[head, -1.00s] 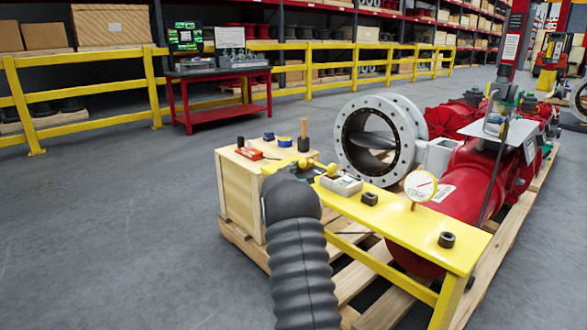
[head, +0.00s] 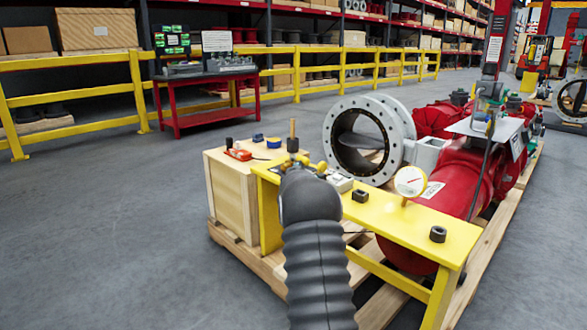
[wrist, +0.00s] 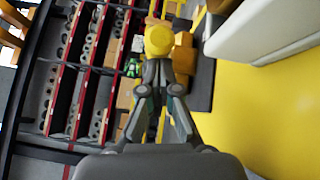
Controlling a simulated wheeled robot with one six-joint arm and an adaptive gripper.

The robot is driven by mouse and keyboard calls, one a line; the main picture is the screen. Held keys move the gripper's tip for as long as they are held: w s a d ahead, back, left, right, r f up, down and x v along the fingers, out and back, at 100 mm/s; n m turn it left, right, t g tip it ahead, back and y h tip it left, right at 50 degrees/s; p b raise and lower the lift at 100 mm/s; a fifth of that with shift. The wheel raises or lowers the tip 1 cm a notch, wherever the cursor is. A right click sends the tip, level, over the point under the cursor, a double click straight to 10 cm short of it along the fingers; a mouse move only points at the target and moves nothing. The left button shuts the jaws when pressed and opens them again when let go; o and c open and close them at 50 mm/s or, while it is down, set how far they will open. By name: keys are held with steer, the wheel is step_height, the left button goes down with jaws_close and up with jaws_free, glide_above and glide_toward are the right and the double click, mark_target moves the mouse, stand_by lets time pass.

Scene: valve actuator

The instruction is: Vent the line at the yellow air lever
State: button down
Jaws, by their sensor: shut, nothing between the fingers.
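The yellow air lever shows as a small yellow knob (head: 322,167) at the left end of the yellow bench, just beyond my arm. In the wrist view a round yellow end (wrist: 158,40) sits straight ahead of my fingertips. My gripper (wrist: 158,68) is shut and empty, with its fingers converging just short of that yellow end or against it; I cannot tell whether they touch. In the head view my dark arm covers most of the gripper and the lever's body.
The yellow bench (head: 400,226) carries a gauge (head: 410,181), black blocks (head: 438,234) and a pale box (head: 340,183). A wooden crate (head: 232,190) with small tools stands left. The big grey valve flange (head: 392,130) and red actuator (head: 455,175) are behind. Floor at left is clear.

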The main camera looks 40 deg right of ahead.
mark_target(306, 164)
steer(key=shift+s+d, duration=0.2)
steer(key=shift+d, duration=0.3)
steer(key=shift+s+d, duration=0.15)
steer(key=shift+d, duration=0.3)
steer(key=shift+d+r, duration=0.1)
steer(key=shift+d, duration=0.05)
steer(key=shift+s+d+r, duration=0.2)
steer(key=shift+d, duration=0.1)
steer(key=shift+w+a, duration=0.1)
steer(key=shift+a, duration=0.05)
steer(key=shift+a+f, duration=0.35)
steer(key=a, duration=0.1)
steer(key=s+a, duration=0.1)
steer(key=a+b, duration=0.1)
steer(key=shift+s+a+f, duration=0.2)
steer(key=shift+a+f, duration=0.15)
steer(key=s, duration=0.6)
steer(key=s+a, duration=0.1)
steer(key=s, duration=0.2)
steer(key=shift+f+b, duration=0.3)
steer(key=shift+b, duration=0.1)
steer(key=shift+w, duration=0.1)
